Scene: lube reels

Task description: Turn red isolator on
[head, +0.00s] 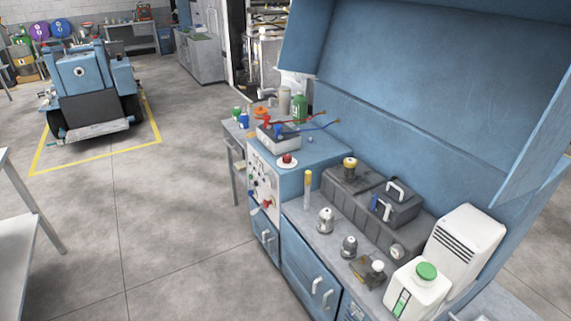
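The likely red isolator is a small red handle (268,204) low on the white control panel (257,180), on the left end face of the blue workbench unit. A blue handle (254,208) sits just left of it. The red handle is too small to tell which position it is turned to. Several small dark knobs are on the panel above the handles. A red mushroom-shaped knob (287,158) on a white base stands on the blue top above the panel. Neither of my grippers is in view.
The blue bench (292,215) holds metal fittings, a dark grey case (352,195) and a white bottle with a green cap (427,271). A grey table (15,240) stands at the left edge. Concrete floor (170,220) lies clear between. A blue machine (85,85) stands at upper left.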

